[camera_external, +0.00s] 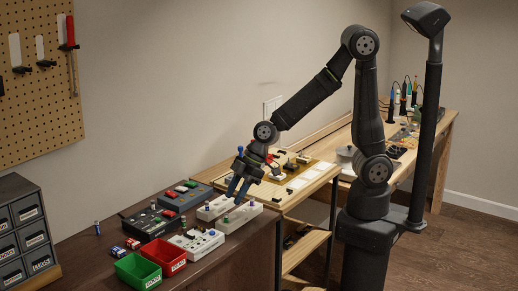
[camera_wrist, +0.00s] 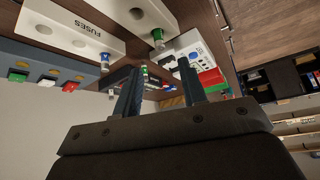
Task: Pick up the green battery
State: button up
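My gripper (camera_external: 237,190) is open, with its blue-black fingers pointing down above the white fuse boxes (camera_external: 229,211). In the wrist view the two fingers of my gripper (camera_wrist: 160,80) stand apart with nothing held between them. A small upright battery-like cylinder (camera_external: 97,228) stands at the far left of the dark bench. Small green and red-blue items show beyond the fingers in the wrist view, too small to identify.
A green bin (camera_external: 138,273) and a red bin (camera_external: 164,257) stand at the bench front. A white box with knobs (camera_external: 197,244) and dark switch boxes (camera_external: 153,221) fill the middle. Grey drawers (camera_external: 30,236) stand at left. The white box marked FUSES (camera_wrist: 75,30) is close in the wrist view.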

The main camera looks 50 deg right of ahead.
aim_at(226, 221)
jog(key=shift+x, duration=2.5)
jog(key=shift+s+d+f, duration=0.1)
jog(key=shift+d+f, duration=0.05)
jog(key=shift+d, duration=0.05)
grip_shut()
